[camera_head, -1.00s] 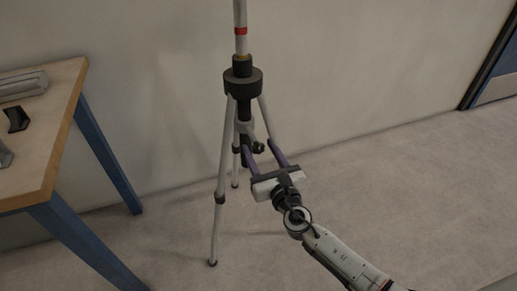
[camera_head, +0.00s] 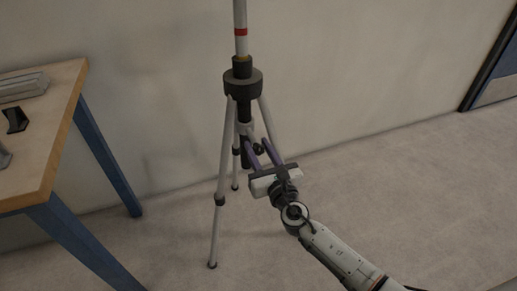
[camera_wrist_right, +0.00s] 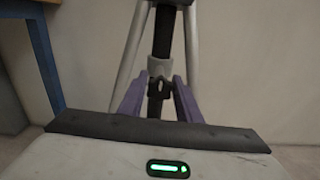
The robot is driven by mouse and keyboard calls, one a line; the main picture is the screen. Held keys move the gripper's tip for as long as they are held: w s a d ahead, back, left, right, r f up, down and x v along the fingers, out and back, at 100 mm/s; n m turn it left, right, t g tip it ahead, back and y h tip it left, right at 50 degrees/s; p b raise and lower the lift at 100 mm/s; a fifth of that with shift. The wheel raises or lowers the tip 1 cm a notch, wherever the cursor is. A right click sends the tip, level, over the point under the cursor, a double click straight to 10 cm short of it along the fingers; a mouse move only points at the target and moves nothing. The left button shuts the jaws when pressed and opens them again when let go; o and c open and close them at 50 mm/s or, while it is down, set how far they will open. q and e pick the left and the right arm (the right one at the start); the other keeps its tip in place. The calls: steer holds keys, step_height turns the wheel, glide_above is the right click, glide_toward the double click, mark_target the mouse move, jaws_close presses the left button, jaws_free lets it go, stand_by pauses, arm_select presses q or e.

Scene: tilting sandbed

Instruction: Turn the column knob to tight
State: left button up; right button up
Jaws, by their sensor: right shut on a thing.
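The column knob (camera_head: 259,149) is a small dark knob on the grey collar (camera_head: 245,128) of the tripod's centre column. In the right wrist view the knob (camera_wrist_right: 158,86) shows between my purple fingers, just below the light collar (camera_wrist_right: 159,67). My right gripper (camera_head: 258,143) reaches in from the lower right and is shut on the knob. The fingers partly hide the knob in the head view, so I cannot read its setting. The tripod (camera_head: 221,175) stands upright on the floor. My left gripper is not in view.
A wooden-topped table (camera_head: 55,125) with blue legs stands at the left, with a dark bracket (camera_head: 16,120) and grey parts on it. A pale wall is close behind the tripod. A blue door (camera_head: 497,88) is at the far right. The floor right of the tripod is clear.

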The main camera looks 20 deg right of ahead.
steer(key=m+b, duration=0.1)
steer(key=m, duration=0.1)
steer(key=shift+f+m, duration=0.15)
steer(key=shift+m, duration=0.15)
steer(key=shift+m+b, duration=0.35)
steer(key=shift+m, duration=0.05)
steer(key=shift+d+m, duration=0.1)
steer(key=shift+m, duration=0.4)
steer(key=m+b, duration=0.1)
steer(key=m, duration=0.1)
steer(key=shift+m, duration=0.3)
steer(key=m+b, duration=0.2)
steer(key=m, duration=0.3)
steer(key=shift+m, duration=0.3)
steer(key=m, duration=0.4)
steer(key=shift+d+f, duration=0.1)
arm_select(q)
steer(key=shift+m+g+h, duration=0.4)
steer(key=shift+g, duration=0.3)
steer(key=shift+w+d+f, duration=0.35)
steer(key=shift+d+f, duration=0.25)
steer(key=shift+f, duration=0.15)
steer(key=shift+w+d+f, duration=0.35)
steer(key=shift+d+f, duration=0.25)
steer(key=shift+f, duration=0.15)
arm_select(e)
steer(key=shift+m, duration=1.5)
